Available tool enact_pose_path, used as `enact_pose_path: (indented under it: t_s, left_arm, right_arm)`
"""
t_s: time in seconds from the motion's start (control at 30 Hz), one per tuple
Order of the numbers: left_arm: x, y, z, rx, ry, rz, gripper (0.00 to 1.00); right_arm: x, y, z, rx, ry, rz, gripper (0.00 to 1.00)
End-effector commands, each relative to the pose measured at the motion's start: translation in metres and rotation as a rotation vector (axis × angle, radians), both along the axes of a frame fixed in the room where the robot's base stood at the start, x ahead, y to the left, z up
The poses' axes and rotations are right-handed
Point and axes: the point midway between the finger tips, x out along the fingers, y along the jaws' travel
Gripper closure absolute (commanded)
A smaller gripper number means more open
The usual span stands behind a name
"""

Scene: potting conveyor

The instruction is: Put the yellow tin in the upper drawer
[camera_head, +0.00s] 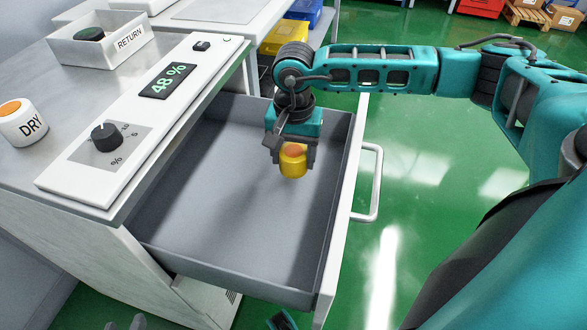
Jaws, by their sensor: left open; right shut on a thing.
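The yellow tin (293,165) has an orange patch near its top. My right gripper (292,152) points down and is shut on it. It holds the tin over the right part of the open upper drawer (215,197). The drawer is grey inside, pulled out to the right, and otherwise looks empty. I cannot tell exactly how far the tin is above the drawer floor. Only grey tips of my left gripper (125,322) show at the bottom left edge, apart and empty.
A white control panel (85,185) with a knob and a 48 % display lies along the cabinet top. A white DRY container (24,125) and a RETURN tray (128,42) stand there. The drawer's handle (372,185) sticks out right over green floor. Yellow and blue bins stand behind.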

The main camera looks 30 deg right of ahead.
Motion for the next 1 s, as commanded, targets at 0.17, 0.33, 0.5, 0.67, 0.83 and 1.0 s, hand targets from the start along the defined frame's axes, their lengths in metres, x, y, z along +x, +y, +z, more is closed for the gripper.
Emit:
enact_pose_path:
  t_s: [0.17,0.33,0.5,0.67,0.83,1.0]
  left_arm:
    - [0.004,-0.003,-0.004,-0.01,-0.005,0.001,0.57]
    - [0.006,-0.005,0.001,-0.014,-0.014,-0.002,0.57]
    - [0.006,-0.005,0.001,-0.014,-0.013,-0.002,0.57]
    - [0.005,-0.006,-0.003,-0.013,-0.008,-0.005,0.57]
    - [0.004,-0.005,-0.003,-0.01,-0.005,-0.006,0.57]
    - [0.004,-0.005,-0.004,-0.009,-0.004,-0.008,0.57]
  right_arm:
    - [-0.001,0.001,-0.036,0.001,0.004,0.001,0.71]
    - [0.0,0.0,-0.045,0.0,-0.001,0.001,0.71]
    - [0.0,0.0,-0.044,0.001,-0.001,0.001,0.71]
    - [0.0,0.0,-0.048,0.0,0.0,0.001,0.36]
    - [0.0,0.0,-0.048,0.0,0.0,0.001,0.19]
    - [0.0,0.0,-0.047,0.0,0.0,0.001,0.12]
